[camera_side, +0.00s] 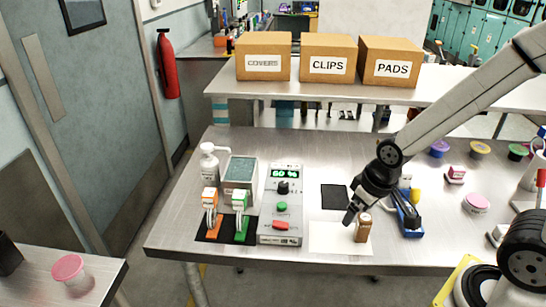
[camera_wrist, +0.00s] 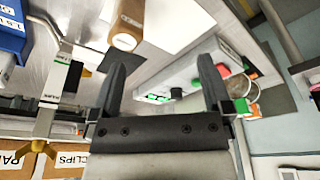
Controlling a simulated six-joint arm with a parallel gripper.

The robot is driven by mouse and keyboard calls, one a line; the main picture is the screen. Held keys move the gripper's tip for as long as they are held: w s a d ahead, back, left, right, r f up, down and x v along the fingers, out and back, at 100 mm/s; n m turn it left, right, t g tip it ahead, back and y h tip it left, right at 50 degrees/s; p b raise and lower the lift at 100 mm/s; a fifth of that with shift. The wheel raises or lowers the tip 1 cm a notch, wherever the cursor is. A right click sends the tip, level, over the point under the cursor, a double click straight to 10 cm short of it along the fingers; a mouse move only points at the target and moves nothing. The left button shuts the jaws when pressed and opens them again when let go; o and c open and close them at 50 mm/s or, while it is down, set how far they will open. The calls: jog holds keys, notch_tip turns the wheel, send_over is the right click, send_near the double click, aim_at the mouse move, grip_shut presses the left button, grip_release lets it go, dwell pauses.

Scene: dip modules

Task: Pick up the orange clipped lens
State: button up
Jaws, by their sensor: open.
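My gripper (camera_side: 380,219) is well to the right, above the table near the brown bottle and blue tray. Its fingers are apart, and nothing shows between them in the wrist view (camera_wrist: 160,85). In the wrist view, green and orange clip parts show small beyond the right finger, partly hidden by it.
A control box (camera_side: 281,205) with a lit display stands between the lenses and my gripper. A brown bottle (camera_side: 363,229) stands on a white sheet (camera_side: 330,238). A pump bottle (camera_side: 208,162) and grey-green box (camera_side: 240,172) stand behind the lenses.

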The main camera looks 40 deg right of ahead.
jog(key=w+a+n+t, duration=0.1)
jog(key=w, duration=0.3)
jog(key=w+a+n+t, duration=0.1)
jog(key=w+a+t, duration=0.1)
jog(key=w, duration=0.2)
jog(key=w+a+r+t+y, duration=0.1)
jog(key=w+a, duration=0.1)
jog(key=w, duration=0.2)
jog(key=shift+a+n+t, duration=0.1)
jog(key=shift+n+t, duration=0.2)
jog(key=shift+n, duration=0.1)
jog(key=w+a+n+t+y, duration=0.1)
jog(key=w+a+t+y, duration=0.1)
jog(key=w+a, duration=0.2)
jog(key=n+y, duration=0.3)
send_near(212, 193)
jog(key=shift+w+d+f+t, duration=0.1)
jog(key=shift+w+f+t, duration=0.15)
jog(key=shift+f, duration=0.3)
jog(key=shift+w+d+f+t, duration=0.15)
jog(key=shift+w+f, duration=0.15)
jog(key=shift+f, duration=0.2)
jog(key=shift+w+a+r+y, duration=0.1)
jog(key=shift+a+y, duration=0.3)
jog(key=shift+a, duration=0.15)
jog(key=shift+x, duration=1.35)
jog(key=shift+x, duration=2.55)
grip_shut()
